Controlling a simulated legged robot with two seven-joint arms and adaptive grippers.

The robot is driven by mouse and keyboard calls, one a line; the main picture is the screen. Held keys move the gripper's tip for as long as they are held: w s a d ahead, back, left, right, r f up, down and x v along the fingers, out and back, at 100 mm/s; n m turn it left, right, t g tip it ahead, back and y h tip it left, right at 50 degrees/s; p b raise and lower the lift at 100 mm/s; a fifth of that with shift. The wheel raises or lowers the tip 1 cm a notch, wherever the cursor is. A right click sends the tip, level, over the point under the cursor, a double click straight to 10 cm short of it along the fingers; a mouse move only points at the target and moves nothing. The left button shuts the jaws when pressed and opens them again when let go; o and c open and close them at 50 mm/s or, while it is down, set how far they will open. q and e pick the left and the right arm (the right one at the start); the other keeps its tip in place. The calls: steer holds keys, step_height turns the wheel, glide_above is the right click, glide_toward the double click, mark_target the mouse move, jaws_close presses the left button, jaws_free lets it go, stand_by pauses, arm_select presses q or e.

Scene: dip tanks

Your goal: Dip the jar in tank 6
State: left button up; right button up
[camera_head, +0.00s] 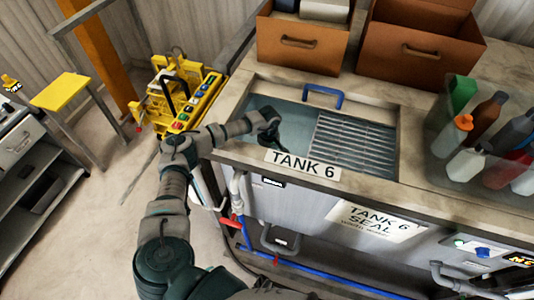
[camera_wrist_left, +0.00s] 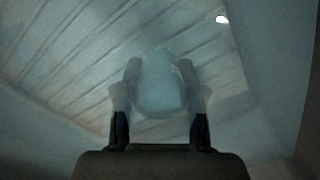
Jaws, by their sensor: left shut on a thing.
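Tank 6 (camera_head: 360,165) is an open basin set in a counter, marked with a TANK 6 label (camera_head: 302,164). It has a pale blue-green liquid and a slatted grate on its right part. My left gripper (camera_head: 262,142) reaches down into the left part of the basin. In the left wrist view my left gripper (camera_wrist_left: 158,98) is shut on the pale, blurred jar (camera_wrist_left: 158,85), which sits between its two fingers. The lower fingers and the jar look hazy, as if under the liquid. The jar is not clear in the head view. My right gripper is not in view.
A blue handle (camera_head: 323,96) stands at the basin's back edge. Brown drawer boxes (camera_head: 300,42) stand behind it. A clear bin of bottles (camera_head: 485,135) is at the right. A yellow button panel (camera_head: 198,102) is left of the tank. Pipes run along the tank front.

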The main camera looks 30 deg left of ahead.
arm_select(q)
steer(key=shift+d, duration=0.15)
steer(key=shift+a+r, duration=0.15)
steer(key=shift+a, duration=0.15)
steer(key=shift+a+r+p, duration=0.15)
steer(key=shift+r+p, duration=0.35)
steer(key=shift+d+r+p, duration=0.2)
steer(key=shift+r+p, duration=0.5)
steer(key=shift+r, duration=0.45)
step_height(320, 180, up, 15)
steer(key=p, duration=0.8)
steer(key=shift+p, duration=0.35)
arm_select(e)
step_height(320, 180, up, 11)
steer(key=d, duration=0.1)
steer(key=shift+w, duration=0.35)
